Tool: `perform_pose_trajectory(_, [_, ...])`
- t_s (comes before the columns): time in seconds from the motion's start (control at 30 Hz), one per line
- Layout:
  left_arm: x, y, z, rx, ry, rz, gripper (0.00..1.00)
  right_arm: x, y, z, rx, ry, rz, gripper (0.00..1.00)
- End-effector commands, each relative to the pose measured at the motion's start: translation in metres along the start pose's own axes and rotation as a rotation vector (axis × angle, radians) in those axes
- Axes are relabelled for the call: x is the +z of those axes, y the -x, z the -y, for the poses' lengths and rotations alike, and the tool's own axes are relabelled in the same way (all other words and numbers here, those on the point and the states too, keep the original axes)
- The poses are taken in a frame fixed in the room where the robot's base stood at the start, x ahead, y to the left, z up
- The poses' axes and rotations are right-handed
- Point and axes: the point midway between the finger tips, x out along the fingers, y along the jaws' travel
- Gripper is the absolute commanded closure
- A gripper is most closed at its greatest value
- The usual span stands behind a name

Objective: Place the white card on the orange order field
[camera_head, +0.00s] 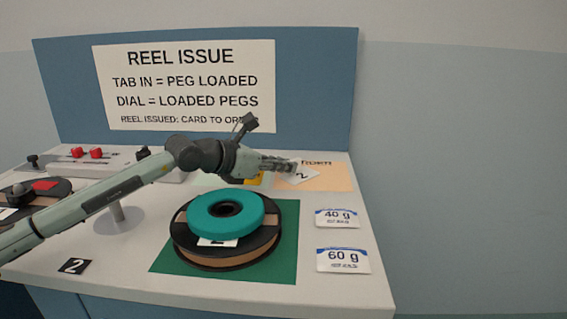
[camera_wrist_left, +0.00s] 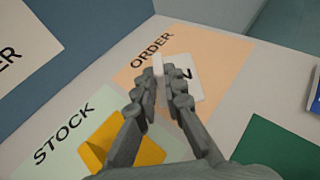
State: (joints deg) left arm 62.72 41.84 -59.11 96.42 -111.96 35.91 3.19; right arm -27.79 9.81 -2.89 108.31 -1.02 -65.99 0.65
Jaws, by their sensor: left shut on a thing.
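The white card (camera_head: 302,175) carries a dark figure and shows at the fingertips of my left gripper (camera_head: 291,165). In the left wrist view my left gripper (camera_wrist_left: 166,88) is shut on the card (camera_wrist_left: 203,80), with both fingers close together at its near edge. The card is over the orange order field (camera_wrist_left: 215,48), which also shows in the head view (camera_head: 335,178). I cannot tell whether the card touches the field. My right gripper is not in view.
The pale green stock field (camera_wrist_left: 62,145) with a yellow piece (camera_wrist_left: 147,152) lies beside the order field. A teal reel (camera_head: 215,222) sits on a larger black-rimmed reel on the green mat (camera_head: 287,225). The 40 g (camera_head: 337,219) and 60 g (camera_head: 342,260) labels are at the right.

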Motion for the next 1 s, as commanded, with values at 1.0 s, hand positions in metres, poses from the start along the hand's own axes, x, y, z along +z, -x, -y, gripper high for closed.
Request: perform_pose_trajectory(1.0, [0.000, 0.012, -0.001, 0.002, 0.000, 0.001, 0.70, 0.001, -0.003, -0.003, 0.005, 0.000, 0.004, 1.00])
